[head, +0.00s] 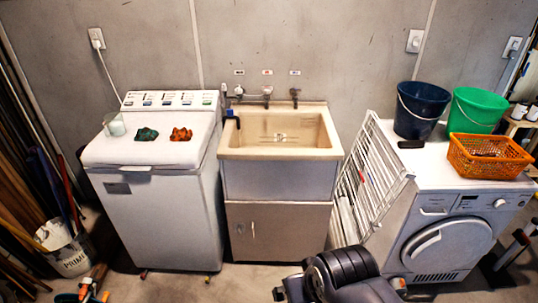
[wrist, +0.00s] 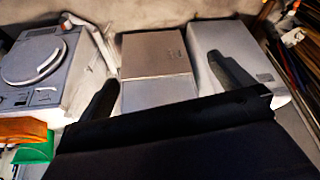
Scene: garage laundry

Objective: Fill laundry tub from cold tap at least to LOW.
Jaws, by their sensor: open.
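The laundry tub (head: 280,153) is a cream basin on a cabinet, between two machines. No water is visible in it; part of its floor is hidden. Each has a small label above, unreadable here. In the wrist view my gripper (wrist: 165,88) is open and empty, its fingers apart, with the tub's cabinet (wrist: 155,55) beyond. It touches nothing visible.
A white top-loading washer (head: 155,190) stands left. A folded white drying rack (head: 370,180) leans between the tub and the front-loading machine (head: 440,240), which bears a dark bucket (head: 420,110), a green bucket (head: 475,110) and an orange basket (head: 490,157). A blue item (head: 230,113) hangs on the tub's left rim.

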